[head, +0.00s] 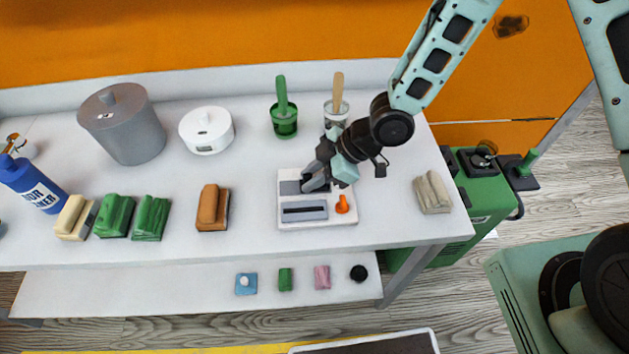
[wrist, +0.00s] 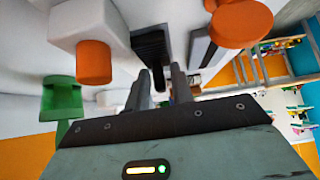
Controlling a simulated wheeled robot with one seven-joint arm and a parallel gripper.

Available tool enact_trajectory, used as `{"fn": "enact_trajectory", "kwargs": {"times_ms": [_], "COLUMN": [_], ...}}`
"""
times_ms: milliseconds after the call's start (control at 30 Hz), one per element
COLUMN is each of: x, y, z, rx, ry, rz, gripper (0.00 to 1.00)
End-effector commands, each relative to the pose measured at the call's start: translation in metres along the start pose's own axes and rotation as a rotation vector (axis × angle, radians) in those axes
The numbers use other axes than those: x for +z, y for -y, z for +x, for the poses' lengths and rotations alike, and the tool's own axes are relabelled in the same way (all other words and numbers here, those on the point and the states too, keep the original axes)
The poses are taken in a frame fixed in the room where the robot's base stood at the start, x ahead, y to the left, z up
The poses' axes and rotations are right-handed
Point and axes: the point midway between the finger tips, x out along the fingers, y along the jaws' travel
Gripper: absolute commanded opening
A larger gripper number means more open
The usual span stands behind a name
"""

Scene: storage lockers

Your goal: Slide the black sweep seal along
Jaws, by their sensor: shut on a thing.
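A white board (head: 290,220) lies on the white bench. It has a grey-and-dark slot (head: 305,211) at its front and an orange knob (head: 342,204) at its front right. My gripper (head: 314,182) is low over the back part of the board. In the wrist view, the black sweep seal (wrist: 150,45) is a dark ridged strip in a pale surface. Its lower end reaches between the two fingers of my gripper (wrist: 162,88), which are shut on it. In the head view my gripper largely hides the seal.
A brown block (head: 212,208) lies left of the board and a beige block (head: 432,193) right of it. A green cup (head: 284,122) and a white round container (head: 207,130) stand behind. A lower shelf (head: 200,300) holds small items.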

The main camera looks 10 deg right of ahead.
Motion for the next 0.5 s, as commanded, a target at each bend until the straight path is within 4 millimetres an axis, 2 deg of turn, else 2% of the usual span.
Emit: {"fn": "enact_trajectory", "kwargs": {"times_ms": [33, 300, 333, 500], "x": [0.0183, 0.0192, 0.0192, 0.0189], "y": [0.0037, 0.0034, 0.0033, 0.0031], "z": [0.0027, 0.0026, 0.0026, 0.0024], "rx": [-0.011, -0.01, -0.01, -0.01], "ry": [0.037, 0.037, 0.037, 0.037], "rz": [0.019, 0.019, 0.019, 0.019], "gripper": [0.0, 0.0, 0.25, 0.25]}}
